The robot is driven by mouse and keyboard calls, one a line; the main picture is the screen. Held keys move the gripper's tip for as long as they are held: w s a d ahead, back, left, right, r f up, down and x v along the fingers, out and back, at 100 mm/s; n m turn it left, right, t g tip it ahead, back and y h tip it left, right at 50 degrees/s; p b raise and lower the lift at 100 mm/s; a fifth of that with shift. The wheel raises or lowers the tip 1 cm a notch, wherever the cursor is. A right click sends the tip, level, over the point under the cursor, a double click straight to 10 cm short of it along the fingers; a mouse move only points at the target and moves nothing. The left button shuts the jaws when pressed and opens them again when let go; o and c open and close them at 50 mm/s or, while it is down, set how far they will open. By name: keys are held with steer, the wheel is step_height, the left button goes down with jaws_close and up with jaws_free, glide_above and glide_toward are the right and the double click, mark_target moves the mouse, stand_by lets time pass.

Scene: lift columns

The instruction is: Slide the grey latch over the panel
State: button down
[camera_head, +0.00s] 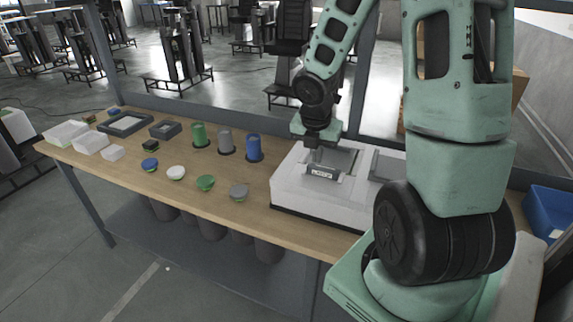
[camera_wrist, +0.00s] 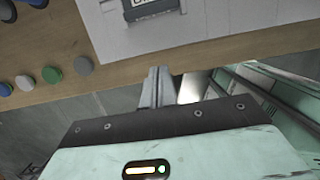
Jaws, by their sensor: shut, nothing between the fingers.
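The white box (camera_head: 295,188) stands on the wooden table, with grey recessed panels on its top. The grey latch (camera_head: 322,172), with a dark lettered label, sits at the front of the left panel (camera_head: 343,157). In the wrist view the latch (camera_wrist: 152,8) is cut off by the top edge. My gripper (camera_head: 315,153) is above the box, close behind the latch as the head view shows it. Its fingers are together and empty in the wrist view (camera_wrist: 158,72). My arm hides part of the box's right side.
Left of the box, green, grey and blue cylinders (camera_head: 254,148) stand on the table (camera_head: 130,168). Several round pieces (camera_head: 205,183) lie in front of them. White blocks (camera_head: 66,133) and dark trays (camera_head: 125,123) are farther left. A blue bin (camera_head: 550,212) is at the right.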

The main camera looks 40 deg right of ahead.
mark_target(323, 168)
steer(key=b+x, duration=0.5)
steer(key=x, duration=0.5)
steer(key=shift+f, duration=0.25)
steer(key=shift+w+d+r+p, duration=0.2)
steer(key=shift+w+d+p, duration=0.05)
steer(key=shift+d+p, duration=0.3)
steer(key=shift+w+d+r+p, duration=0.25)
steer(key=shift+d+p, duration=0.2)
steer(key=shift+d, duration=0.2)
steer(key=shift+w+d+f, duration=0.15)
steer(key=shift+w+d, duration=0.15)
steer(key=shift+d, duration=0.35)
steer(key=d+p, duration=0.2)
steer(key=shift+w+r+p, duration=0.2)
steer(key=shift+w+p, duration=0.1)
steer(key=shift+w, duration=0.1)
steer(key=shift+w+d+f, duration=0.15)
steer(key=shift+d, duration=0.15)
